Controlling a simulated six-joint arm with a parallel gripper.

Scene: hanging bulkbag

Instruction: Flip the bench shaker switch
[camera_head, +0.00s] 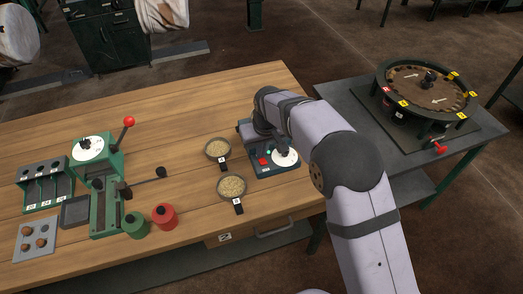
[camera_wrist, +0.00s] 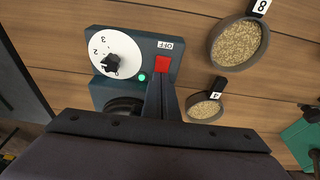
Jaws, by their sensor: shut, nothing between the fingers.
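The bench shaker (camera_head: 262,168) is a blue-grey box on the wooden bench, partly covered by my arm in the head view. Its front panel (camera_wrist: 180,58) fills the upper middle of the wrist view. The red switch (camera_wrist: 162,64) sits beside an OFF label, and also shows in the head view (camera_head: 262,161). A green lamp (camera_wrist: 141,77) near it looks lit. A white numbered dial (camera_wrist: 112,52) with a black knob is beside the switch. My gripper (camera_wrist: 161,84) is shut and empty, its fingertips close to the switch; I cannot tell whether they touch.
Two bowls of grain, one (camera_head: 217,149) behind the other (camera_head: 231,187), stand left of the shaker. A green press (camera_head: 107,180) with a red-knobbed lever, and red (camera_head: 164,217) and green pots are farther left. A round sieve table (camera_head: 428,84) stands at right.

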